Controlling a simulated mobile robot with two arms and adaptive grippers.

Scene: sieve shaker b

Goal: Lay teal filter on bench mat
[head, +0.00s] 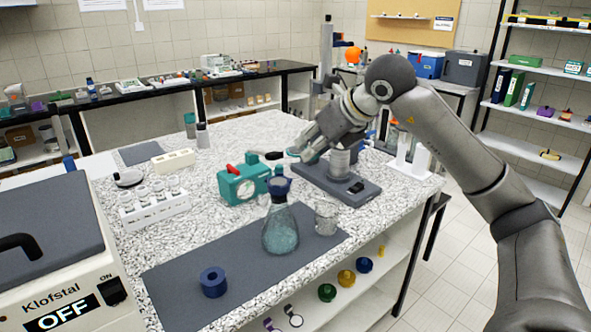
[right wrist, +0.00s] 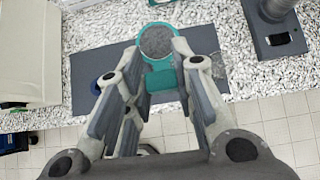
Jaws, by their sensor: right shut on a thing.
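The teal filter (right wrist: 157,41), a round grey mesh disc with a teal rim and a teal grip block, is held between the fingertips of my right gripper (right wrist: 158,64). In the head view my right gripper (head: 301,148) is above the bench, with a bit of teal showing at its fingertips. The dark grey bench mat (head: 185,273) lies along the front edge of the bench. It also shows in the right wrist view (right wrist: 88,66), below the filter, which is held above it. My left gripper is not in view.
On the mat stand a blue ring (head: 213,282), a flask with teal liquid (head: 281,230) and a glass beaker (head: 326,217). A teal device (head: 243,183) stands behind. A grey stand (head: 336,184) is to the right, a white shaker (head: 60,262) at left. The mat's middle has free room.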

